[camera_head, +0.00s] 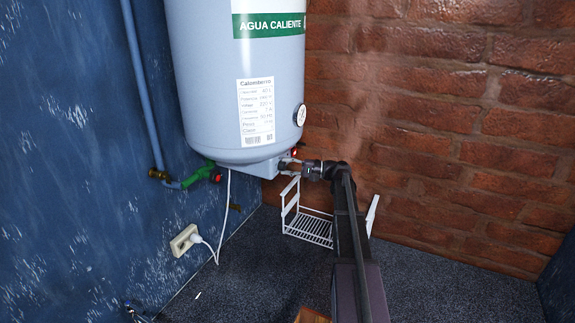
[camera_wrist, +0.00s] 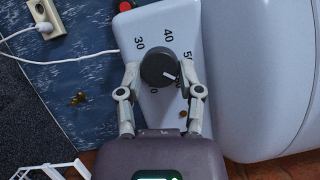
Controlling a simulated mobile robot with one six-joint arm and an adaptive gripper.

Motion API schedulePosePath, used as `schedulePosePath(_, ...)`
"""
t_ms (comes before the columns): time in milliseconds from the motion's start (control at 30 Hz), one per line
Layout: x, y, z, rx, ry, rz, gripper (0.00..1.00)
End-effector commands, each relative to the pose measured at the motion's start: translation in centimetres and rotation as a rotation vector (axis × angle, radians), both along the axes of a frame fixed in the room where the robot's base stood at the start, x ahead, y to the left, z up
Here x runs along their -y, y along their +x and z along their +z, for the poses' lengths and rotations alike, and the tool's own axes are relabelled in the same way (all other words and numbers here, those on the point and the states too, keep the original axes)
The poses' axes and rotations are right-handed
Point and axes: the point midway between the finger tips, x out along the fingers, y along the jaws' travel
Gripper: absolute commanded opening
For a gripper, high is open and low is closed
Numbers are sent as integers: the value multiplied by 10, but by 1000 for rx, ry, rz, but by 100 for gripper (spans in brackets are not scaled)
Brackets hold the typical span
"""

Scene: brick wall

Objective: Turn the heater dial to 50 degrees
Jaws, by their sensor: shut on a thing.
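The heater dial (camera_wrist: 156,66) is a round black knob on the pale control box (camera_wrist: 144,25) in the wrist view. The numbers 30, 40 and 50 are printed around it; the 50 is partly hidden by a finger. The knob's white mark points right and slightly down, just below the 50. My gripper (camera_wrist: 160,72) has one finger on each side of the knob and is shut on it. In the head view my gripper (camera_head: 290,167) is at the box under the white water heater (camera_head: 205,80); the dial is hidden there.
A round gauge (camera_head: 299,115) is on the heater's side. A green-handled valve (camera_head: 199,175), a blue pipe (camera_head: 138,80) and a plugged socket (camera_head: 184,240) are on the blue wall at left.

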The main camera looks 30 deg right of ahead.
Motion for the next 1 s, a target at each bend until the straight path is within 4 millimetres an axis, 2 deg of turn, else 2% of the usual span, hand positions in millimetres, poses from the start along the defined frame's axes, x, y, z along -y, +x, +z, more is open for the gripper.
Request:
schedulePosePath(500, 1, 2, 1, 16, -17, -5, 0)
schedulePosePath(533, 1, 2, 1, 16, -17, -5, 56)
schedulePosePath(600, 1, 1, 0, 17, -17, -4, 77)
schedulePosePath(633, 1, 1, 0, 16, -18, -3, 82)
schedulePosePath(1000, 0, 0, 0, 15, -19, -1, 82)
